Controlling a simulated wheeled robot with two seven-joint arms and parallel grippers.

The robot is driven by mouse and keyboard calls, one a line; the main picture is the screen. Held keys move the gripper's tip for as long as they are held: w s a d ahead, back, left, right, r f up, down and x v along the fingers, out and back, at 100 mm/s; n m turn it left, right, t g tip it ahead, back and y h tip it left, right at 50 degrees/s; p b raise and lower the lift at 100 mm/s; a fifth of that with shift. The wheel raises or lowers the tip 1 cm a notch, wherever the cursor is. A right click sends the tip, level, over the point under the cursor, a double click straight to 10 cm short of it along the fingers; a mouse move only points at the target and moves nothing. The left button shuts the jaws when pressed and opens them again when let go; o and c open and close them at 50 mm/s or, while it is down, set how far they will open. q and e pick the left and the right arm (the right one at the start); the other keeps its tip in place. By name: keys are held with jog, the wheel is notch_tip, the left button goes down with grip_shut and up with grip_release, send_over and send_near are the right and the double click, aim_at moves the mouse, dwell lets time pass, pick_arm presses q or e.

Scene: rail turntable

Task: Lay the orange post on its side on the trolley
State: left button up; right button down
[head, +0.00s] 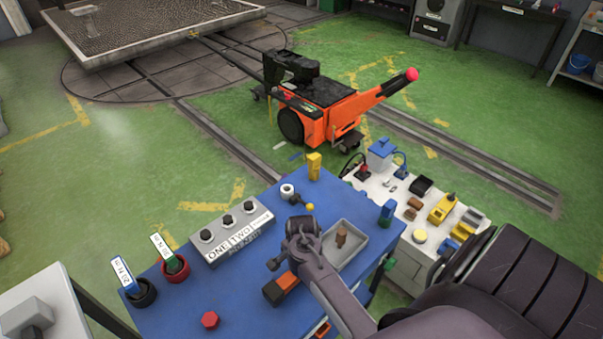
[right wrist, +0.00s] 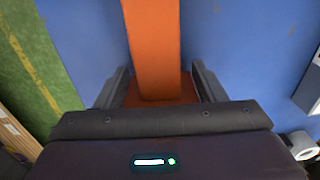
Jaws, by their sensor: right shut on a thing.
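The orange post (right wrist: 152,45) runs away from my right gripper (right wrist: 160,88) in the right wrist view, between its two dark fingers, with blue surface behind it. In the head view, part of the orange post (head: 288,281) shows beside my right wrist, low over the blue top. The gripper is shut on it. My arm hides part of the post, and I cannot tell whether it touches the surface. The blue-topped trolley (head: 240,290) fills the lower middle of the head view. My left gripper is not in view.
On the blue top are a grey labelled block (head: 230,235), a grey tray (head: 352,250) with a brown piece, red (head: 176,268) and black (head: 142,293) cups with tags, a red hexagonal piece (head: 209,320) and a yellow block (head: 314,166). A cluttered white cabinet (head: 410,262) adjoins at right.

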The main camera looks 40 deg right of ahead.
jog(key=shift+f, duration=0.1)
jog(key=c, duration=0.6)
grip_release()
jog(key=o, duration=0.4)
jog(key=shift+c, duration=0.2)
jog(key=shift+f, duration=0.1)
jog(key=shift+r+b, duration=0.55)
jog(key=shift+r, duration=3.45)
